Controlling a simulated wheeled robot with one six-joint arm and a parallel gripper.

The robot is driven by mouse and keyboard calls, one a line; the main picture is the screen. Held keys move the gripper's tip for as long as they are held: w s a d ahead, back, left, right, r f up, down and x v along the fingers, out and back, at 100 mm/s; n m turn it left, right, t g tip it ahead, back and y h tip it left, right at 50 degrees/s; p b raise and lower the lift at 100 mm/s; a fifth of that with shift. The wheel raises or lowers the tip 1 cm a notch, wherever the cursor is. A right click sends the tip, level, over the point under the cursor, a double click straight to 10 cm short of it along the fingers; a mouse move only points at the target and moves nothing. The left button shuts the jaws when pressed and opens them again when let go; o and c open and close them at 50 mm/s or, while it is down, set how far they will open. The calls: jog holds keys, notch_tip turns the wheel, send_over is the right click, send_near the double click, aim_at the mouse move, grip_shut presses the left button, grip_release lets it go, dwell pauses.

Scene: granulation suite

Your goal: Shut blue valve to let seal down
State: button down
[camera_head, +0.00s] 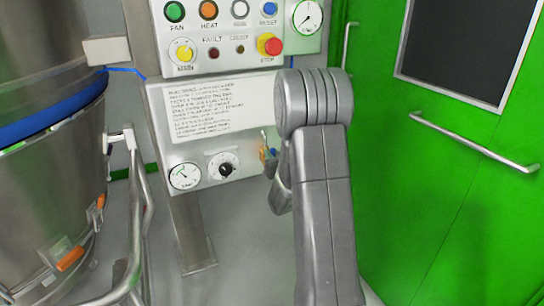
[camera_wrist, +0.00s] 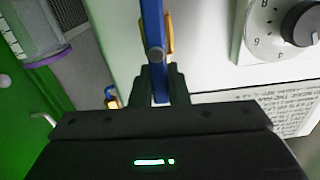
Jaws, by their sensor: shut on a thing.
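The blue valve's lever (camera_wrist: 152,28) runs up from between my gripper's (camera_wrist: 162,82) two dark fingers in the wrist view. The fingers are shut on it. A brass-coloured part (camera_wrist: 170,35) shows behind the lever, against the white panel. The blue seal (camera_head: 52,112) is a band around the steel vessel at the left. I cannot tell whether it is inflated.
The control panel (camera_head: 213,105) carries a text plate, buttons and gauges. A dial (camera_head: 222,166) and a gauge (camera_head: 184,177) sit left of the valve. A green door (camera_head: 455,190) with a bar handle stands at the right. A tubular rail (camera_head: 140,215) stands beside the vessel.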

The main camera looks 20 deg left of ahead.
jog(key=shift+w+d+f+m+b, duration=0.4)
jog(key=shift+f+m, duration=0.15)
jog(key=shift+m, duration=2.3)
jog(key=shift+w+d+f+m+b, duration=0.3)
jog(key=shift+w+f+m, duration=0.15)
jog(key=shift+m, duration=2.45)
jog(key=shift+w+d+f+m+b, duration=0.35)
jog(key=shift+f+m, duration=0.25)
jog(key=shift+m, duration=2.25)
jog(key=c, duration=1.4)
grip_release()
jog(key=shift+f, duration=0.1)
jog(key=shift+d, duration=0.1)
jog(key=p+v, duration=0.1)
jog(key=v, duration=1.2)
jog(key=shift+s+d+p, duration=0.15)
jog(key=shift+s+p, duration=0.15)
